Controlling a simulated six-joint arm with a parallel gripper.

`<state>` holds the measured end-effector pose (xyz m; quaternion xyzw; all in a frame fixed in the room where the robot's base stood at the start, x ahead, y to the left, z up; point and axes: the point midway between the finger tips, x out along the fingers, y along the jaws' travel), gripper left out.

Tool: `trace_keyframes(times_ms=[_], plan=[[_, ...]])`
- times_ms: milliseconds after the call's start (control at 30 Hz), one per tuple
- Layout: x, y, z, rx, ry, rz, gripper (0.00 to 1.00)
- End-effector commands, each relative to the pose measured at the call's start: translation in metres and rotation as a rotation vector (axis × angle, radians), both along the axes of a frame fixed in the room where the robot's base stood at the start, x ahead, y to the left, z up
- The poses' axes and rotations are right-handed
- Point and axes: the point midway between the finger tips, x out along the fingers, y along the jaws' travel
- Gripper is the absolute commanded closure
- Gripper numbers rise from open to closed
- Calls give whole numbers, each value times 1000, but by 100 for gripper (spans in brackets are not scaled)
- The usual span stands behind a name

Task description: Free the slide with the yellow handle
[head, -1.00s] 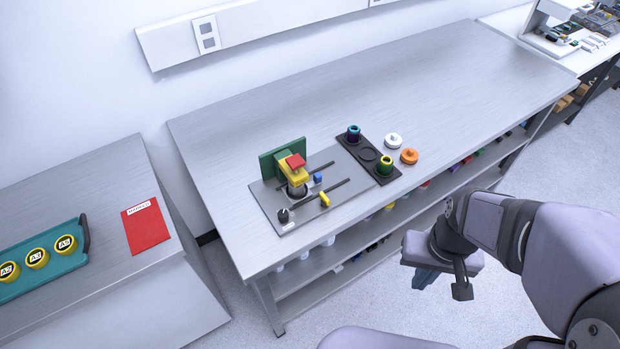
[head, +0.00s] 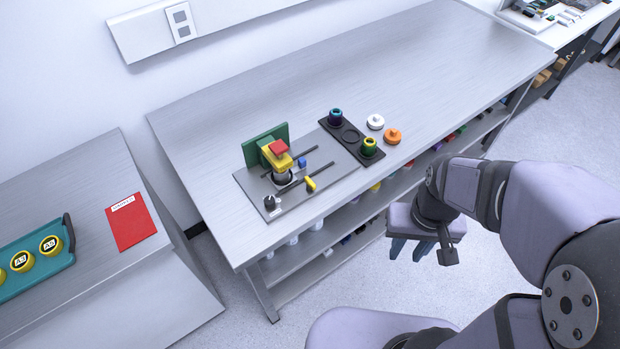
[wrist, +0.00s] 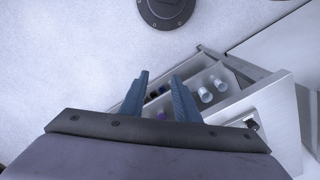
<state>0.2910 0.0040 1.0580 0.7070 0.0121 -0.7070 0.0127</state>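The interferometer plate (head: 335,170) lies on the metal bench, with two dark slots in its top. A slide with a yellow handle (head: 310,184) sits at the near slot, and one with a blue handle (head: 302,162) at the far slot. A green bracket (head: 252,150) stands behind a yellow block (head: 279,160) with a red top (head: 278,147), above a pale round part. A black knob (head: 270,202) sits at the plate's near left corner. My gripper (head: 410,248) is in front of the bench, apart from everything. Its blue fingers (wrist: 160,95) are spread and empty.
A black tray (head: 351,136) holds a dark teal-rimmed ring (head: 335,116) and a yellow-green one (head: 369,147). A white cap (head: 375,121) and an orange cap (head: 393,136) lie beside it. A red folder (head: 130,222) and a teal tray (head: 35,271) are on the left table.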

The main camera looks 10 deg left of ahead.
Motion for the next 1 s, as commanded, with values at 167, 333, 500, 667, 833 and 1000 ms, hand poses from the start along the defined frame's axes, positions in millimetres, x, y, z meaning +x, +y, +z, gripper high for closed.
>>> trace_keyframes(times_ms=[167,333,500,667,833,1000], plan=[[44,20,4,0,-1,106,71],[102,59,7,0,0,265,71],[153,112,3,0,3,435,71],[186,164,-3,0,3,579,71],[204,206,-10,0,2,687,71],[210,227,-13,0,1,741,71]])
